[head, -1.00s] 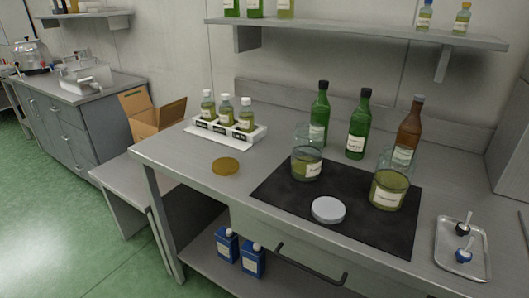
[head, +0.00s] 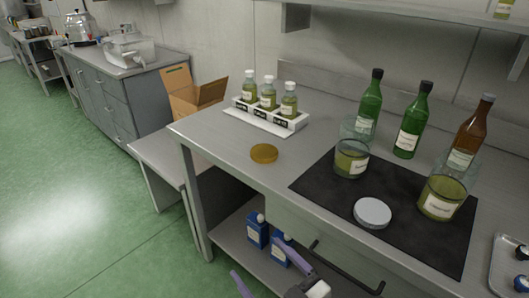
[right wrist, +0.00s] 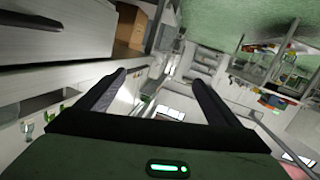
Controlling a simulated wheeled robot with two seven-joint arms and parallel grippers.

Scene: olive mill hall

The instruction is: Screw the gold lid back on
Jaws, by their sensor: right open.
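The gold lid (head: 264,153) lies flat on the bare steel bench, left of the black mat. Two open-looking glass jars with greenish contents stand on the mat: one toward the back (head: 351,163) and one on the right (head: 440,204). A pale silver lid (head: 372,212) lies on the mat between and in front of them. My right gripper (head: 254,257) is low at the bottom edge of the head view, in front of the bench and below the gold lid. Its fingers are apart and empty, also in the right wrist view (right wrist: 158,78). My left gripper is not in view.
A white rack (head: 268,122) with small labelled bottles stands behind the gold lid. Green bottles (head: 410,135) and a brown bottle (head: 470,133) stand behind the jars. A metal tray (head: 507,275) is at the right edge. Blue bottles (head: 257,230) sit on the lower shelf.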

